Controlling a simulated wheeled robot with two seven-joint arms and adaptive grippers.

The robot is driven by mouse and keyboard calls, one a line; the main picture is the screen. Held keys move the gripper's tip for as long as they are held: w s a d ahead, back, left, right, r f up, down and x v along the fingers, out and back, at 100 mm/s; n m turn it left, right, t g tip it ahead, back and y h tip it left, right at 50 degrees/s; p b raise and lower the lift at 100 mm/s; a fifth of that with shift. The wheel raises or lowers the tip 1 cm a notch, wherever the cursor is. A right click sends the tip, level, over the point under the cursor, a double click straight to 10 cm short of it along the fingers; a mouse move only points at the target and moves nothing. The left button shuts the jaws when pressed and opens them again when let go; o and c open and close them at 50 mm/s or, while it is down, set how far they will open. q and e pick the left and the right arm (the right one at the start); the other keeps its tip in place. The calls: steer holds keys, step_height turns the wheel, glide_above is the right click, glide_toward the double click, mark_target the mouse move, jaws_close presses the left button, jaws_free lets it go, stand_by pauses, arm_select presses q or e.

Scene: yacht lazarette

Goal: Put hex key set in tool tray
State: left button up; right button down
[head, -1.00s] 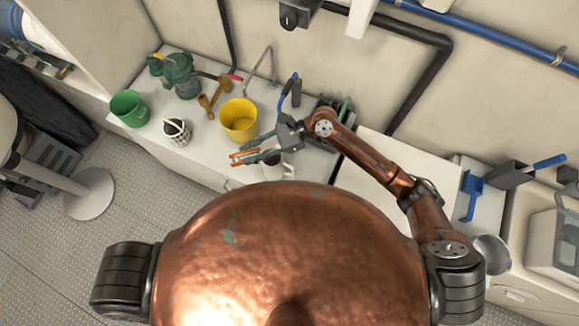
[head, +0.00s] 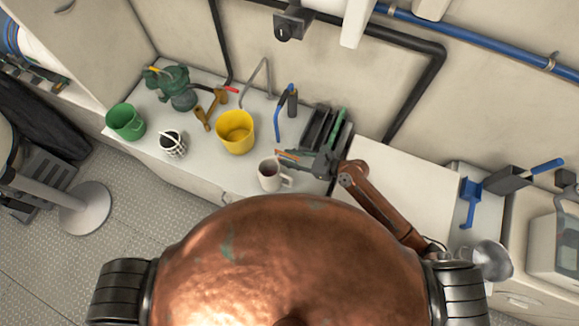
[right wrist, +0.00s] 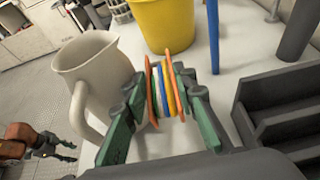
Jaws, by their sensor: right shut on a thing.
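The hex key set (right wrist: 163,90), a stack of thin coloured strips, sits between the fingers of my right gripper (right wrist: 165,108) in the right wrist view. In the head view, my right gripper (head: 300,158) is shut on the hex key set, whose orange end (head: 287,153) shows just behind the mug. The tool tray (head: 329,133) is dark grey with long compartments and lies on the counter just behind the gripper. It also shows at the right of the right wrist view (right wrist: 275,108). My left gripper (right wrist: 62,150) shows small and open at the lower left there.
A yellow bucket (head: 236,133) and blue-handled tools (head: 278,122) are left of the tray. The white surface (head: 400,185) right of the tray is clear.

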mark_target(290, 169)
step_height(290, 169, down, 8)
steer(key=shift+r+b, duration=0.2)
steer(key=shift+b, duration=1)
steer(key=c, duration=1.8)
jaws_free()
steer(key=shift+c, duration=0.2)
steer(key=shift+r, duration=0.1)
